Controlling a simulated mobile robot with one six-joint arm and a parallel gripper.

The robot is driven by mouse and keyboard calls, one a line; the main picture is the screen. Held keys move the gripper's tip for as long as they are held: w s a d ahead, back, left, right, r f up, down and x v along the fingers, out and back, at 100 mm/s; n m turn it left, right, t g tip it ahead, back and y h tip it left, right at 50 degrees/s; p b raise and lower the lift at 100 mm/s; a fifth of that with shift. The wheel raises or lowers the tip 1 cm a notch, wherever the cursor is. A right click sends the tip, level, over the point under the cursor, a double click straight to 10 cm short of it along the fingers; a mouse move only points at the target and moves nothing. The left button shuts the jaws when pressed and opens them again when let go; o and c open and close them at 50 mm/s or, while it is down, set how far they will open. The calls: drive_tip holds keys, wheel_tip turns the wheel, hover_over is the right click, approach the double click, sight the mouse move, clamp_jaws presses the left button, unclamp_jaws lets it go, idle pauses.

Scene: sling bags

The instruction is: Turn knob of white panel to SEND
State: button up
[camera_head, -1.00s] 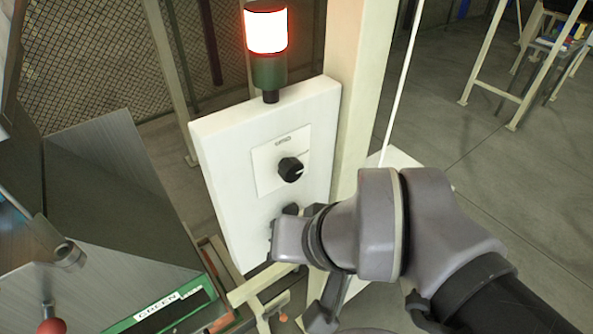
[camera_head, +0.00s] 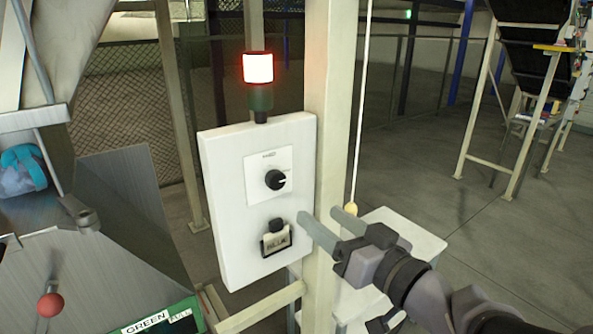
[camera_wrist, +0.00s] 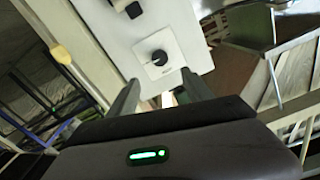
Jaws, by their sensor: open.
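The white panel (camera_head: 225,220) is fixed to a pale post, facing me. Its black round knob (camera_head: 275,180) sits on a white plate with small lettering above that I cannot read clearly. A light mark on the knob points to the right. My gripper (camera_head: 320,213) is open and empty, to the lower right of the knob, apart from it. In the wrist view the knob (camera_wrist: 158,58) shows beyond the two spread fingers (camera_wrist: 162,92), roughly between them. No contact shows.
A lamp (camera_head: 258,68), lit red above a green base, stands on the panel. The post (camera_head: 335,110) is right of the panel. Metal chutes and a GREEN label (camera_head: 147,322) are at left.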

sight(278, 182)
drive_tip(key=p+x, duration=0.4)
drive_tip(key=x, duration=1)
drive_tip(key=shift+w+a+p, duration=0.2)
drive_tip(key=shift+w+p, duration=0.15)
clamp_jaws()
